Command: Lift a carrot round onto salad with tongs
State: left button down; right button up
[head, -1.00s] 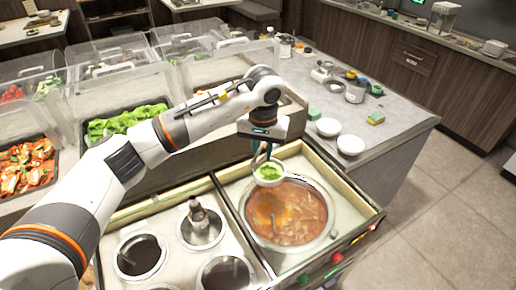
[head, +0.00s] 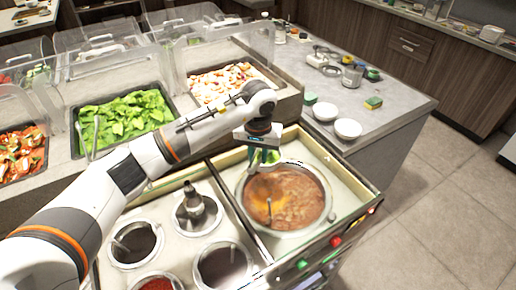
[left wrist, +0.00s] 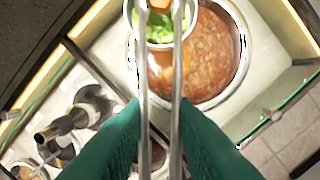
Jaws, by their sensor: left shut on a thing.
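My left gripper (head: 262,150) points down over the soup pot in the head view. In the left wrist view, its green fingers (left wrist: 160,108) are shut on metal tongs (left wrist: 143,75), whose two arms run up the picture. An orange piece, seemingly the carrot round (left wrist: 160,4), shows between the tong arms at the top edge; whether they grip it is unclear. Below the tongs is a pale-rimmed bowl (left wrist: 137,32) with green salad (left wrist: 180,22). In the head view the salad (head: 258,161) is partly hidden behind my gripper. My right gripper is out of view.
A pot of red-brown soup (head: 295,205) with a utensil in it sits beneath my gripper. Sauce wells (head: 136,243) lie left of it. Trays of lettuce (head: 125,117) and other food stand behind. Two white bowls (head: 348,129) rest on the counter.

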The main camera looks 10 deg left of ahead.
pick_arm(q)
jog(key=shift+f, duration=0.45)
jog(key=c, duration=1.7)
grip_release()
notch_tip(320, 180, up, 10)
jog(key=p, duration=0.3)
